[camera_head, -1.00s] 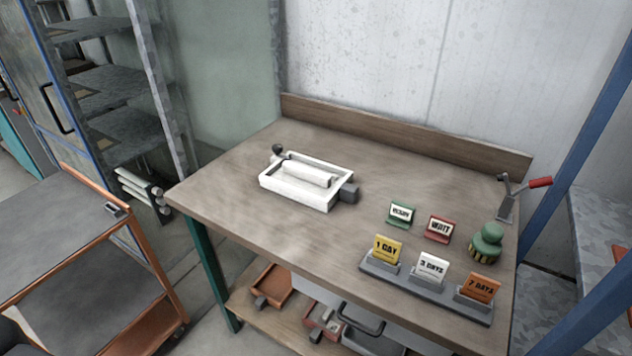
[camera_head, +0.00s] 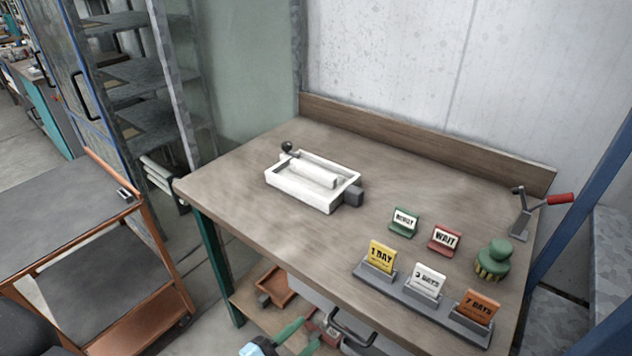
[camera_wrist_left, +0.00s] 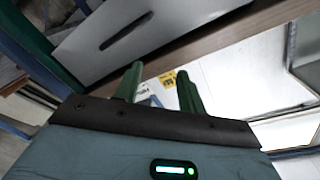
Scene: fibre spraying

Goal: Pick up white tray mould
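The white tray mould (camera_head: 285,187) lies on the workbench (camera_head: 240,185), left of its middle. It is a shallow white box with a raised white block inside, a dark knob at its back left corner and a grey block at its right end. My left gripper (camera_head: 309,330) is at the bottom of the head view, in front of the bench and well below the mould. In the left wrist view its two green fingers (camera_wrist_left: 158,78) are apart with nothing between them. My right gripper is not in view.
Ready and wait signs (camera_head: 444,240), a day-sign holder (camera_head: 418,294), a green stamp-like object (camera_head: 493,262) and a red-handled lever (camera_head: 545,200) occupy the bench's right side. Trays (camera_head: 278,285) sit on the lower shelf. An orange-framed cart (camera_head: 60,215) stands left. The bench around the mould is clear.

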